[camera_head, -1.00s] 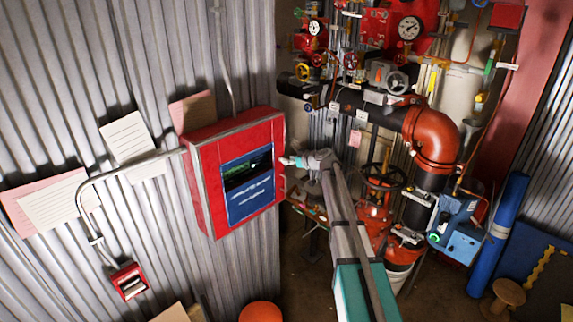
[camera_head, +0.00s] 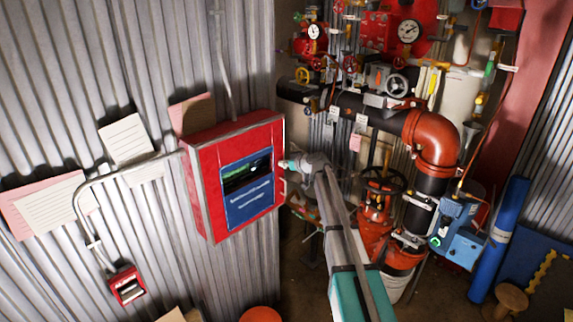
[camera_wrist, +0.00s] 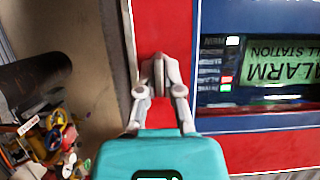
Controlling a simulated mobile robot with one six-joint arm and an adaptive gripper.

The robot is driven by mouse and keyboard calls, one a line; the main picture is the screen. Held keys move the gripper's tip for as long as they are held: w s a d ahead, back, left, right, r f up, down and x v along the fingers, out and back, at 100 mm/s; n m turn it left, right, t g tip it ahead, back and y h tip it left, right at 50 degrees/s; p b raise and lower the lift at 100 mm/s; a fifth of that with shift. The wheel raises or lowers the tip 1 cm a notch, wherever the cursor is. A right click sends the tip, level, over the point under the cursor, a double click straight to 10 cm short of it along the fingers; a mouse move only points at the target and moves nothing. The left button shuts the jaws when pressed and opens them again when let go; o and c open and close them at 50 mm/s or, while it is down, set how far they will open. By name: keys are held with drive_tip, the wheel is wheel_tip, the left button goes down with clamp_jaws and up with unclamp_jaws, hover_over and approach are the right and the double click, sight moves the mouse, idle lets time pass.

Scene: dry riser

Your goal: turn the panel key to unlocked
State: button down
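The red panel (camera_head: 205,190) hangs on the corrugated wall, with a blue face (camera_head: 248,205) and a small display. My gripper (camera_head: 290,165) is at the right side of the panel front. In the wrist view, my gripper (camera_wrist: 160,72) has its grey fingers close together over the red strip beside the blue face (camera_wrist: 213,110). They look shut on a small thing at the panel, which I take for the key; the fingers hide it almost fully. The lit alarm display (camera_wrist: 285,62) is partly cut off, with small white, red and green lights next to it.
Red and black pipework (camera_head: 437,140) with gauges and valve wheels stands behind and right of my arm. A conduit (camera_head: 85,205) runs along the wall to a small red box (camera_head: 127,287). A blue cylinder (camera_head: 500,240) leans at the right. An orange round object (camera_head: 260,314) is below the panel.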

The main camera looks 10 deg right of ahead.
drive_tip(key=shift+d, duration=0.2)
drive_tip(key=shift+w, duration=0.1)
drive_tip(key=shift+w+d+f+m+g+y+b, duration=0.1)
drive_tip(key=shift+f+m+g+y+b, duration=0.1)
drive_tip(key=shift+m+y+b, duration=1.6)
drive_tip(key=shift+w+d+f+m+g+y+b, duration=0.15)
drive_tip(key=shift+m+y+b, duration=0.6)
drive_tip(key=shift+m, duration=1.9)
drive_tip(key=shift+s+a+f+m+g+y+b, duration=0.1)
drive_tip(key=shift+m+g+y+b, duration=0.15)
drive_tip(key=shift+m+y+b, duration=1.55)
drive_tip(key=shift+r+m+h+p, duration=0.15)
drive_tip(key=shift+m+h+p, duration=0.2)
drive_tip(key=shift+m+h, duration=0.3)
